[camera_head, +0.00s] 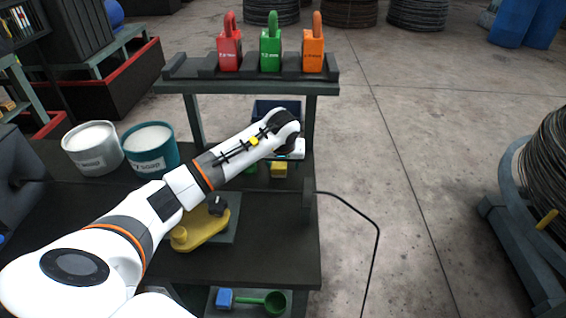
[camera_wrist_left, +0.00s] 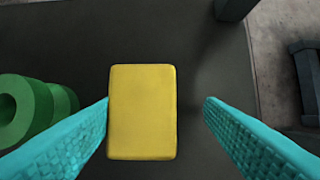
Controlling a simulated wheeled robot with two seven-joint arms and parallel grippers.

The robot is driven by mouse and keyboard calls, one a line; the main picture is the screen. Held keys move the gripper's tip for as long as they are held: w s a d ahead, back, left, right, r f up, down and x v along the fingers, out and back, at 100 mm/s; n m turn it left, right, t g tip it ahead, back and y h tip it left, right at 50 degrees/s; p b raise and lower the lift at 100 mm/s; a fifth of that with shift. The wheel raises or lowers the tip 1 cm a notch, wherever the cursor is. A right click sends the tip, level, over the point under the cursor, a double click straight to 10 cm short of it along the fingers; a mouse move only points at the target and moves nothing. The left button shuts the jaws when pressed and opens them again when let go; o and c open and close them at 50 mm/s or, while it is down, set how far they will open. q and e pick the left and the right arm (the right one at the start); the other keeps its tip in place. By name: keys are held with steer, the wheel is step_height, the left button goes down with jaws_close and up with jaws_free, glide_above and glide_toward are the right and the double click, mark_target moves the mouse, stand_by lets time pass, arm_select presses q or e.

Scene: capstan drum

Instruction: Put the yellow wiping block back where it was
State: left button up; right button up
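The yellow wiping block (camera_head: 279,170) sits on the dark bench top, near its right edge, below my left gripper (camera_head: 291,152). In the left wrist view the block (camera_wrist_left: 142,112) lies between the two turquoise fingers. It is close to the left finger, and whether they touch I cannot tell. A clear gap separates it from the right finger. My left gripper is open. In the head view its fingers are mostly hidden by my wrist. My right gripper is not in view.
A green spool-like part (camera_wrist_left: 30,105) is close beside the left finger. A rack with red (camera_head: 229,50), green (camera_head: 270,50) and orange (camera_head: 313,52) tags stands behind. Two buckets (camera_head: 150,150) stand left. A yellow fixture (camera_head: 200,230) lies nearer. A black cable (camera_head: 375,232) hangs right.

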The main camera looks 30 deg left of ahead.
arm_select(q)
steer(key=shift+r, duration=0.35)
steer(key=b+v, duration=0.1)
steer(key=v, duration=1)
steer(key=shift+s+r+b, duration=0.2)
steer(key=shift+r+b, duration=0.1)
steer(key=shift+b, duration=0.1)
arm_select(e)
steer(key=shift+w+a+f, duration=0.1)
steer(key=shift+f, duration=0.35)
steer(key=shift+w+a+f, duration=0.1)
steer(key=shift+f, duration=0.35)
arm_select(q)
steer(key=shift+d+f, duration=0.1)
steer(key=shift+d, duration=0.05)
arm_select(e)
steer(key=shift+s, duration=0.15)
